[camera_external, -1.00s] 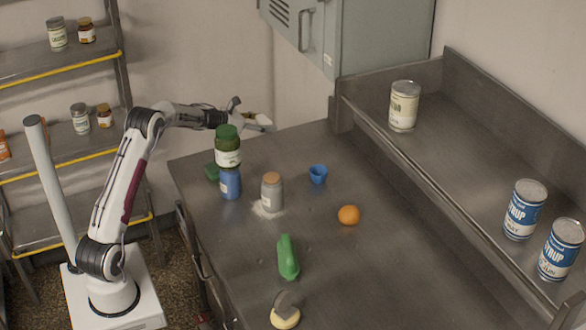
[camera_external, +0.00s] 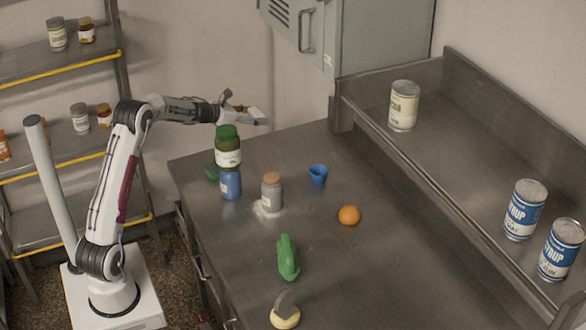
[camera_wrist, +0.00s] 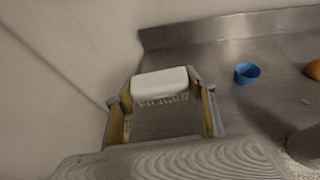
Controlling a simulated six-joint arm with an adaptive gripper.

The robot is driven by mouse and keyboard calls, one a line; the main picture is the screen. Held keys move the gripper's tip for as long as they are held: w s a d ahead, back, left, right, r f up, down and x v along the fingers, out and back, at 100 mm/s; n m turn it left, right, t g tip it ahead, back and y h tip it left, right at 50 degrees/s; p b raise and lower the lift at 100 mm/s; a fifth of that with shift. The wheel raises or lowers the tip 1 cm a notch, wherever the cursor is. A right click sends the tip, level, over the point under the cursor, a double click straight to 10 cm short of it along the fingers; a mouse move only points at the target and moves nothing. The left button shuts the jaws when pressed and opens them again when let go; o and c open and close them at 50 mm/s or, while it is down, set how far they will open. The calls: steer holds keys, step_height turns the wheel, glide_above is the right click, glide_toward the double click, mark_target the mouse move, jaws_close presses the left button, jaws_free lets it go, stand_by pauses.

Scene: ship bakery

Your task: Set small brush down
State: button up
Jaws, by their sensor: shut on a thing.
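The small brush (camera_wrist: 160,84) has a whitish block with short pale bristles below it. My gripper (camera_wrist: 163,94) is shut on the brush, with a finger at each end of it. In the external view, my gripper (camera_external: 248,115) is level, beyond the stacked jars, toward the far left corner of the steel counter (camera_external: 345,262). The pale brush (camera_external: 253,112) shows there between its fingers. The brush is held in the air, apart from the counter.
A green-lidded jar (camera_external: 228,152) stands on a blue jar (camera_external: 231,184) near the left edge. A grey corked jar (camera_external: 272,192) stands in white powder. A blue cup (camera_external: 318,174), orange (camera_external: 349,215), green bottle (camera_external: 287,258) and scraper (camera_external: 285,312) are spread over the counter.

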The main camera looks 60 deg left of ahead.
steer(key=s+d+r+n+g+y, duration=0.1)
steer(key=s+d+r+n+y, duration=0.2)
steer(key=s+r, duration=0.9)
steer(key=s+d+r+n+g+y, duration=0.2)
steer(key=s+d+r, duration=0.5)
steer(key=s+r, duration=0.5)
steer(key=shift+s+d+n+y, duration=0.35)
steer(key=shift+s+n+y, duration=0.6)
steer(key=shift+s, duration=1.55)
